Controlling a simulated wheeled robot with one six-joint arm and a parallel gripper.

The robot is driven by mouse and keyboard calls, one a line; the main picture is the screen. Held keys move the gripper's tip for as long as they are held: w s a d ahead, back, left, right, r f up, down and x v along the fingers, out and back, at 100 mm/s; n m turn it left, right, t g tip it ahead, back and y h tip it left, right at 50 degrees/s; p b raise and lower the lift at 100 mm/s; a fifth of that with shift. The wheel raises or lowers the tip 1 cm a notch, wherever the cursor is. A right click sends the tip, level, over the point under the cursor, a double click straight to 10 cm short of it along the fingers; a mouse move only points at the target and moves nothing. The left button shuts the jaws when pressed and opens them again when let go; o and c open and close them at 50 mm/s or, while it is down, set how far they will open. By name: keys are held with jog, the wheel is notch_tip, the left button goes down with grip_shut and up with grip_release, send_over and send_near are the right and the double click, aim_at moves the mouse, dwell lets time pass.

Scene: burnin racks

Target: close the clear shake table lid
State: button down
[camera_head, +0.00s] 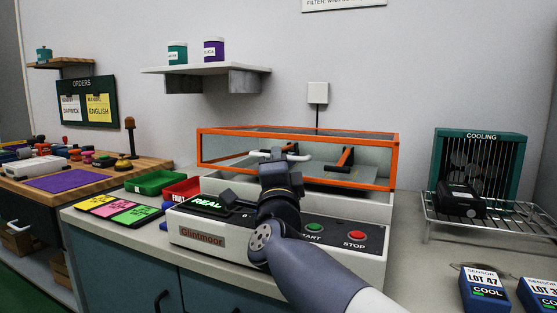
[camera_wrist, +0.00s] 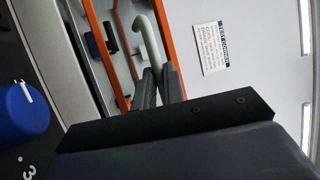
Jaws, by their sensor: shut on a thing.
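The clear shake table lid (camera_head: 365,133) has an orange frame and sits above the grey Glintmoor shake table (camera_head: 200,238). Its orange frame also shows in the wrist view (camera_wrist: 172,55). I cannot tell whether the lid is fully seated. A white bar handle (camera_head: 298,157) shows at the lid's front; it curves down to my fingers in the wrist view (camera_wrist: 148,38). My gripper (camera_head: 275,160) is at this handle, and its dark fingers (camera_wrist: 159,84) are shut on it. My wrist and arm hide part of the machine's front panel.
Green start (camera_head: 314,227) and red stop (camera_head: 357,235) buttons lie close beside my arm. A green tray (camera_head: 154,182) and coloured cards (camera_head: 120,209) are at left. A cooling rack (camera_head: 480,212) and blue sensor boxes (camera_head: 484,290) are at right. A shelf (camera_head: 205,69) hangs above.

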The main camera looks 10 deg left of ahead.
jog(key=shift+w+d, duration=0.15)
jog(key=c, duration=1.8)
grip_release()
jog(key=shift+w+d+f, duration=0.1)
jog(key=shift+w, duration=0.1)
jog(key=o, duration=0.3)
jog(key=shift+s, duration=0.1)
jog(key=shift+s, duration=0.1)
jog(key=p+v, duration=0.1)
jog(key=v, duration=0.9)
jog(key=shift+s, duration=0.35)
